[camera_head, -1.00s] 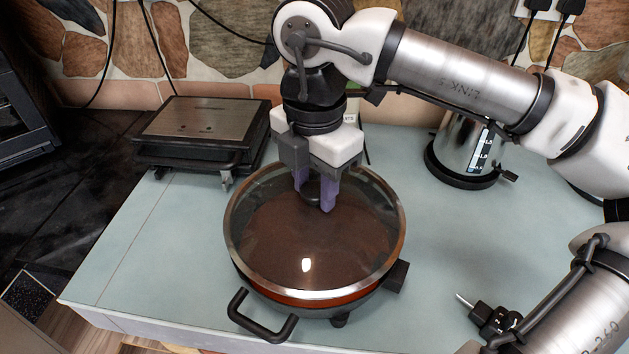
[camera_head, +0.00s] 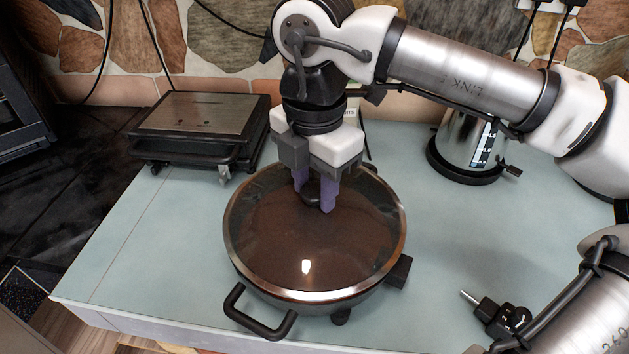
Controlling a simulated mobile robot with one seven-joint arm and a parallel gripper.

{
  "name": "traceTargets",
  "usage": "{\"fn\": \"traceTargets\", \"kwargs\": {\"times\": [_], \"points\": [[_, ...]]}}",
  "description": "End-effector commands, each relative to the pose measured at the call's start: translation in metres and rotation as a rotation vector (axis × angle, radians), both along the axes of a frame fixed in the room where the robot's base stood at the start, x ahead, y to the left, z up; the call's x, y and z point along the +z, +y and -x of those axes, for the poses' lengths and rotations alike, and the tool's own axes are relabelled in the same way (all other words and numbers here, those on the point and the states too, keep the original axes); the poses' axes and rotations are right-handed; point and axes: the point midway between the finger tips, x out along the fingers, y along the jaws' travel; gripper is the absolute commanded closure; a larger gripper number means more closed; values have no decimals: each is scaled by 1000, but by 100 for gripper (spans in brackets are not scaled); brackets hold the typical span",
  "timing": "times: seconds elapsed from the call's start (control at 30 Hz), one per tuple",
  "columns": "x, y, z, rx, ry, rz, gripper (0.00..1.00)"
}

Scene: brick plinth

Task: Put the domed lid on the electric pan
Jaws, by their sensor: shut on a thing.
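The electric pan (camera_head: 310,305) is round and dark, with a black loop handle (camera_head: 260,318) at the front left and a black block on its right side. The domed lid (camera_head: 300,245) is clear glass with a metal rim, and it lies over the pan's opening. Its rim appears level and close to the pan's rim all round; I cannot tell if it is fully seated. My gripper (camera_head: 314,193), with purple fingers, is shut on the lid's dark knob, which is partly hidden between the fingers.
A black contact grill (camera_head: 200,130) with a metal top stands at the back left. A steel kettle (camera_head: 468,145) stands at the back right, behind my arm. A black plug (camera_head: 500,318) lies at the front right. The counter (camera_head: 150,260) is clear left of the pan.

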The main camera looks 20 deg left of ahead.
Motion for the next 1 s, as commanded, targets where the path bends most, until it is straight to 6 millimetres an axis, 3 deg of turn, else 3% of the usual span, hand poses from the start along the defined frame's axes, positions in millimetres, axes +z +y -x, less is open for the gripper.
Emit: {"fn": "traceTargets", "kwargs": {"times": [1.0], "points": [[-8, 0, 0, -1, 0, -1, 100]]}}
